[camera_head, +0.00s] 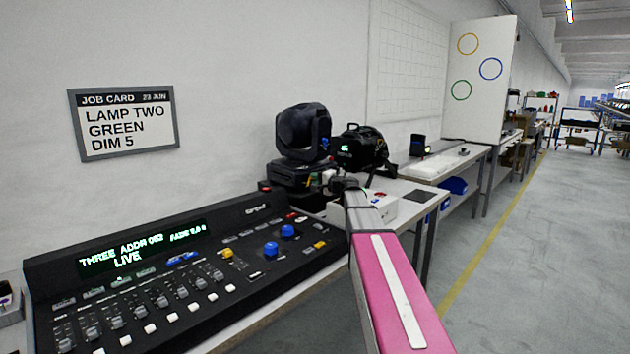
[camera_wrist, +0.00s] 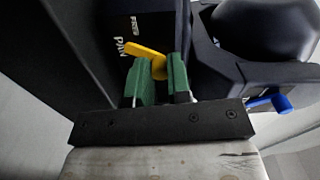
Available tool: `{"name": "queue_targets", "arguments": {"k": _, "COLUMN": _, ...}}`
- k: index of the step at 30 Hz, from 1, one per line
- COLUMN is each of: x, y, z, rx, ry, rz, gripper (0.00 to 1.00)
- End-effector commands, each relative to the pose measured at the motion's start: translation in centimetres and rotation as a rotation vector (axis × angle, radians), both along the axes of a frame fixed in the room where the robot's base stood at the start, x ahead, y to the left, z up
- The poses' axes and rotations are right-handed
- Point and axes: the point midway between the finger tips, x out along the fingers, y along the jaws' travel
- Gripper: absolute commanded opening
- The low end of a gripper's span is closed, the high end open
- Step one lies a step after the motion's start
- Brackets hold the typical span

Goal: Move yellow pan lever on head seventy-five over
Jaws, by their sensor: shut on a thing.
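The yellow pan lever (camera_wrist: 145,52) shows in the wrist view, beside white "PAN" lettering on a black housing. My gripper (camera_wrist: 158,72) is shut on the lever, with its two green finger pads on either side. The lever's left end sticks out past the pads and its inner part is between them. The moving head light (camera_head: 303,130) stands on the bench behind the desk in the head view. My arm's end reaches its base there, and the lever is too small to make out. No number seventy-five can be read on the head.
A blue lever (camera_wrist: 270,102) sits to the right of my gripper in the wrist view. A lighting desk (camera_head: 180,285) stands in front, with a second black lamp (camera_head: 362,148) just right of the head. A job card (camera_head: 123,122) hangs on the wall. The floor at right is clear.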

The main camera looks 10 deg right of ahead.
Motion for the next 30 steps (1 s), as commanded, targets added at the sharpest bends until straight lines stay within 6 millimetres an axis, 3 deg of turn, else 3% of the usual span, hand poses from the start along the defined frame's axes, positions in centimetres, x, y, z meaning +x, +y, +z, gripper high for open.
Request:
{"name": "queue_targets", "arguments": {"k": 17, "x": 0.07, "y": -0.13, "z": -0.1, "rx": 0.025, "ry": 0.019, "rz": -0.002, "gripper": 0.0}}
{"name": "queue_targets", "arguments": {"k": 18, "x": 0.07, "y": -0.13, "z": -0.1, "rx": 0.025, "ry": 0.019, "rz": -0.002, "gripper": 0.28}}
{"name": "queue_targets", "arguments": {"k": 20, "x": 0.06, "y": -0.12, "z": -0.09, "rx": 0.025, "ry": 0.019, "rz": -0.002, "gripper": 0.44}}
{"name": "queue_targets", "arguments": {"k": 30, "x": -0.24, "y": -0.26, "z": -0.07, "rx": 0.026, "ry": 0.019, "rz": -0.001, "gripper": 0.44}}
